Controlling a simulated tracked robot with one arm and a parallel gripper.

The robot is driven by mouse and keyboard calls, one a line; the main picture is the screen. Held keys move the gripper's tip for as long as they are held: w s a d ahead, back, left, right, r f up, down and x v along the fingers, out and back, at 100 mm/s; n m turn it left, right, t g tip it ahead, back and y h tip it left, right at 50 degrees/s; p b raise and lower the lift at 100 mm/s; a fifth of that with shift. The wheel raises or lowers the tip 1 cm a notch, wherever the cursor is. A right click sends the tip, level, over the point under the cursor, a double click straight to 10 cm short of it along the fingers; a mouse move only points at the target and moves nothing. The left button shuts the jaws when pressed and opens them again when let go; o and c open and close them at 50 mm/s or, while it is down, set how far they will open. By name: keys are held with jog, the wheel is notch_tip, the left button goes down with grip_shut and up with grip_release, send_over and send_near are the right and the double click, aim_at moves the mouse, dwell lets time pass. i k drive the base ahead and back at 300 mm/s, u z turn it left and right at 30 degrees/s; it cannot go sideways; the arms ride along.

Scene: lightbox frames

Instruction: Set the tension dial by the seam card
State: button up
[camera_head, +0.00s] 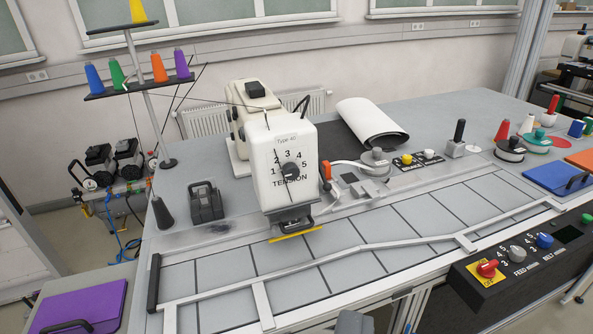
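The tension dial (291,170) is a dark knob on the front of the white sewing machine head (270,192). Numbers 1 to 5 curve around it, with "TENSION" below and a "Type-40" label above. A thin dark line crosses the face; I cannot tell which number the dial points to. I cannot pick out a seam card. Only a grey part (355,323) shows at the bottom edge, seemingly the top of my gripper. Its fingertips are hidden, and it is well apart from the dial.
A spool stand (150,90) with coloured cones rises at the left. A low rail (330,258) crosses the grey worktable. A black control box (520,262) with red, grey and blue knobs sits at the right front. A purple folder (80,308) lies at lower left.

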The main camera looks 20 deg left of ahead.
aim_at(290, 169)
jog(key=i, duration=0.9)
